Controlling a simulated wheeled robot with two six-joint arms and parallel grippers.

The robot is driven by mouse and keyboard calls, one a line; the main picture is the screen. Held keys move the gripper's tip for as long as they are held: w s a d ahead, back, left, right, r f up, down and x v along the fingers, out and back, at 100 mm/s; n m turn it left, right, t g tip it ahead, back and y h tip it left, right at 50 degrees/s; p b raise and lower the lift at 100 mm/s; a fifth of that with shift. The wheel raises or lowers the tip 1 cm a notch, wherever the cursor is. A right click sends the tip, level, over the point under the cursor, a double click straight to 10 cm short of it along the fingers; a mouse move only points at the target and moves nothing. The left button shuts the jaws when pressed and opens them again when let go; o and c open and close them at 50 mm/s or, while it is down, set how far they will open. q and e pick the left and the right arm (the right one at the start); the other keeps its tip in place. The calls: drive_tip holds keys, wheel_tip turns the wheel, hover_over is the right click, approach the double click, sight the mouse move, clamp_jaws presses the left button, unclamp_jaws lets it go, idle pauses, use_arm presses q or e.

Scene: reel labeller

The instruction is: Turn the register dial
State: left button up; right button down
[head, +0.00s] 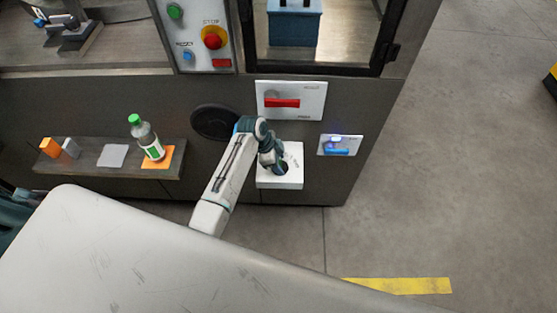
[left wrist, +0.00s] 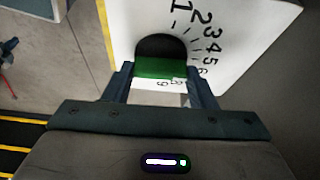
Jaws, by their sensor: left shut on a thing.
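The register dial sits on a white panel (head: 292,180) low on the machine's front, marked with black numbers around the dial. In the left wrist view the panel (left wrist: 245,25) fills the upper right, and the dial (left wrist: 162,47) shows as a black round part with a green bar between my fingers. My left gripper (head: 280,164) is at the dial, shut on it, and largely hides it in the head view. In the left wrist view both fingers (left wrist: 160,76) lie on either side of the green bar. My right gripper is not in view.
Above the panel is a red lever handle (head: 283,103) on a white plate. To the right is a small plate with a blue handle (head: 337,150). A shelf (head: 112,171) at left holds a green-capped bottle (head: 147,139) and small blocks. Open floor lies at right.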

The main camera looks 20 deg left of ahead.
use_arm(q)
drive_tip(key=n+p, duration=0.1)
drive_tip(key=n+t+p, duration=0.1)
drive_tip(key=n+p, duration=0.1)
drive_tip(key=shift+s+d+r+y, duration=0.1)
drive_tip(key=shift+r+y, duration=0.1)
drive_tip(key=shift+y, duration=0.1)
drive_tip(key=shift+f+n+t+y+p, duration=0.1)
drive_tip(key=shift+n+t+y+p, duration=0.5)
drive_tip(key=shift+n+p, duration=1.2)
drive_tip(key=shift+n, duration=0.4)
drive_tip(key=o, duration=1)
drive_tip(key=shift+f, duration=0.1)
drive_tip(key=b+v, duration=0.1)
drive_tip(key=v, duration=0.9)
drive_tip(key=shift+s+r+b, duration=0.2)
drive_tip(key=shift+r+b, duration=0.1)
drive_tip(key=shift+r, duration=0.05)
